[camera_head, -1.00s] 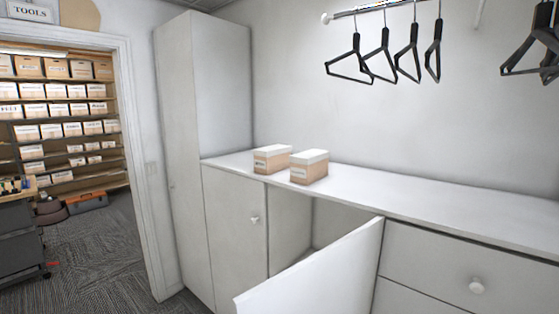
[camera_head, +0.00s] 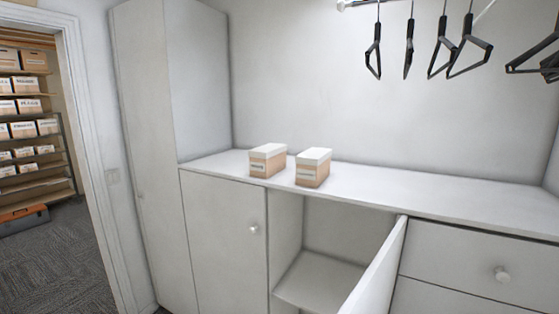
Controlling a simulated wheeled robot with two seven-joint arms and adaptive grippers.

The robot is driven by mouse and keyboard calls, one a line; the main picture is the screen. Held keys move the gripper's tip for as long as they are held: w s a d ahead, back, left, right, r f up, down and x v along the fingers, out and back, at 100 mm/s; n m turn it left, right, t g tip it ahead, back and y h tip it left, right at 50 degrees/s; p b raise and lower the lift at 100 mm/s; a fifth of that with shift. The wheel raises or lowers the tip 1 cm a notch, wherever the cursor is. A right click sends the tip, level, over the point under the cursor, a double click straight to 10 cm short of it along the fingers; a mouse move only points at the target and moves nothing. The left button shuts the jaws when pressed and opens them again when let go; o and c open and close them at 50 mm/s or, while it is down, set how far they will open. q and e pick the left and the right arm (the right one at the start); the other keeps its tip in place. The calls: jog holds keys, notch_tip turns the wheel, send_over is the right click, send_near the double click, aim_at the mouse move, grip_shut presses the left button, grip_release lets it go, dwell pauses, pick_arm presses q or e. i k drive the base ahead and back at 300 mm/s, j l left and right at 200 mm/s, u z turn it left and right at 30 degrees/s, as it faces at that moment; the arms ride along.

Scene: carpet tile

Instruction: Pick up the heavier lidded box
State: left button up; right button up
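Two small lidded boxes stand side by side on the white countertop (camera_head: 430,195). The left box (camera_head: 267,161) and the right box (camera_head: 313,168) are both tan cardboard with white lids and a label on the front. They look about the same size, and I cannot tell by sight which is heavier. A narrow gap separates them. Neither of my grippers is in view.
Below the counter, a cabinet door (camera_head: 378,272) stands open toward me, showing an empty shelf (camera_head: 318,281). A closed door (camera_head: 226,238) is left of it and drawers (camera_head: 478,262) are right. Black hangers (camera_head: 440,45) hang above. A doorway with shelved boxes (camera_head: 25,130) is at far left.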

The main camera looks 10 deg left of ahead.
aim_at(268, 160)
jog(key=i+j+z, duration=0.15)
jog(key=j+z, duration=0.15)
jog(key=j, duration=0.25)
jog(key=j+z, duration=0.35)
jog(key=j, duration=0.25)
jog(key=i+j+z, duration=0.1)
jog(key=j+z, duration=0.2)
jog(key=j, duration=0.2)
jog(key=j+z, duration=0.3)
jog(key=j, duration=0.2)
jog(key=j+z, duration=0.25)
jog(key=j, duration=0.25)
jog(key=j+z, duration=0.3)
jog(key=j, duration=0.25)
jog(key=k+j+z, duration=0.15)
jog(key=j+z, duration=0.15)
jog(key=j, duration=0.2)
jog(key=k+j+z, duration=0.15)
jog(key=j+z, duration=0.15)
jog(key=j, duration=0.15)
jog(key=k+j+z, duration=0.3)
jog(key=j, duration=0.15)
jog(key=k+j+z, duration=0.15)
jog(key=j+z, duration=0.15)
jog(key=j, duration=0.1)
